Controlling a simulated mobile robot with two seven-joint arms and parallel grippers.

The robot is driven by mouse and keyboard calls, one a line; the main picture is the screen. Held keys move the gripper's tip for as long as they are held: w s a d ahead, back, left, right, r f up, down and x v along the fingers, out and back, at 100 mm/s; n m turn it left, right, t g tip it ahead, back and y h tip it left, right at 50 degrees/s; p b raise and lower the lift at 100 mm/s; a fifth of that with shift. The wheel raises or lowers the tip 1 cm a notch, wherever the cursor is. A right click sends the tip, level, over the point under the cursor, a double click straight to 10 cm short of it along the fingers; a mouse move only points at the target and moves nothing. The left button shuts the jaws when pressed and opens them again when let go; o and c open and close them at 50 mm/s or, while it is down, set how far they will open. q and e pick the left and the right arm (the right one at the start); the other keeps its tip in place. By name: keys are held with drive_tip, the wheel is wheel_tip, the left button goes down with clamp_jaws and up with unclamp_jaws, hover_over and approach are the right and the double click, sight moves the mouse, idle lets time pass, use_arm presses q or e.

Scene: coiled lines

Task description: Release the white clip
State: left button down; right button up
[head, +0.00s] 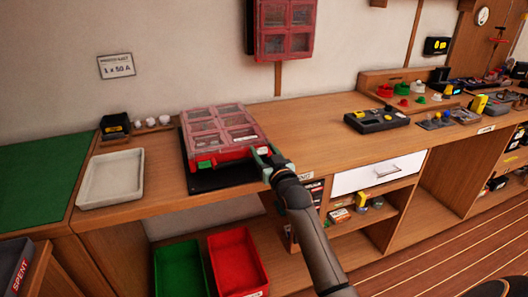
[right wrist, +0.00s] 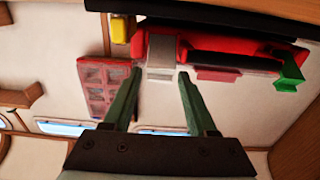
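The red case (head: 243,153) with a clear, compartmented lid lies closed on a black mat (head: 222,180) on the bench. In the right wrist view, which looks upside down, the white clip (right wrist: 161,50) sits on the red case (right wrist: 215,47). A green clip (right wrist: 288,72) is at the case's other end. My right gripper (head: 264,156) is at the case's right front corner. Its green fingers (right wrist: 160,77) are apart, with the clip just beyond and between their tips; I cannot tell whether they touch it. In the head view, the gripper hides this corner. My left gripper is not in view.
A pale tray (head: 112,180) stands left of the case, with a small black box (head: 115,126) behind it. A similar red case (head: 284,28) hangs on the wall. A black device (head: 376,120) stands right. The bench between is clear. Green and red bins (head: 238,264) are below.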

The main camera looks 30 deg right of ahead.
clamp_jaws()
drive_tip(key=shift+s+f+t+b, duration=0.15)
drive_tip(key=shift+f+t+b, duration=0.3)
drive_tip(key=shift+b, duration=0.4)
drive_tip(key=shift+f+b, duration=0.15)
drive_tip(key=shift+b, duration=0.25)
drive_tip(key=shift+s+t, duration=0.1)
drive_tip(key=shift+t, duration=0.25)
drive_tip(key=shift+r, duration=0.2)
drive_tip(key=shift+o, duration=0.2)
unclamp_jaws()
drive_tip(key=shift+o, duration=1.2)
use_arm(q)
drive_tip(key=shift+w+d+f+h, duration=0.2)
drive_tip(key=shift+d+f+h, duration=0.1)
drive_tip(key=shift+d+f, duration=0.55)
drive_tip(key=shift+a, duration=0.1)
use_arm(e)
drive_tip(key=shift+s, duration=0.1)
